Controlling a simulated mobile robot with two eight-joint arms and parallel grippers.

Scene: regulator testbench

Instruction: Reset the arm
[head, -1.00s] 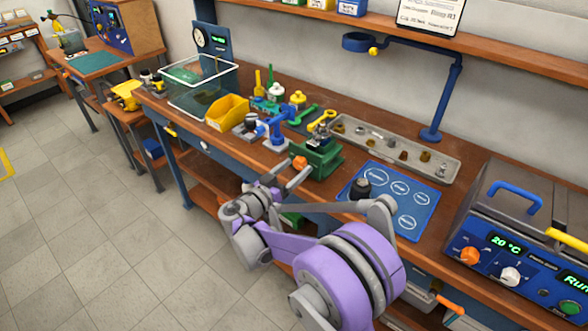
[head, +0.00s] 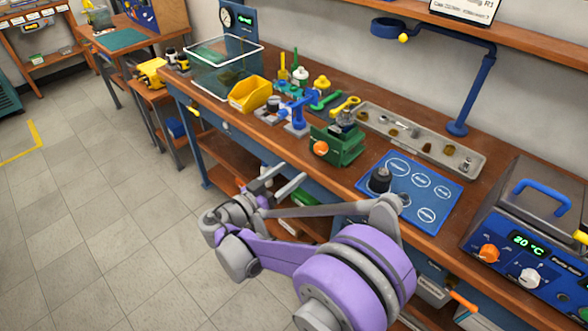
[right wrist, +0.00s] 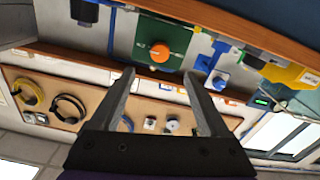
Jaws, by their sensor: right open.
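My right gripper (head: 294,171) is open and empty, out in front of the bench edge, to the lower left of the green vise (head: 338,148) with its orange knob. It also shows in the right wrist view (right wrist: 158,76), where its two fingers stand apart with nothing between them. There the orange knob (right wrist: 159,52) lies beyond the fingertips and apart from them. My right arm (head: 345,275) is purple and grey, folded in front of the bench. My left gripper is in neither view.
The wooden bench holds a blue mat (head: 433,196) with a black part (head: 380,180), a metal tray (head: 470,160), a yellow bin (head: 250,95) and a clear tub (head: 215,72). A blue heater box (head: 530,225) stands at right. The floor (head: 100,240) at left is clear.

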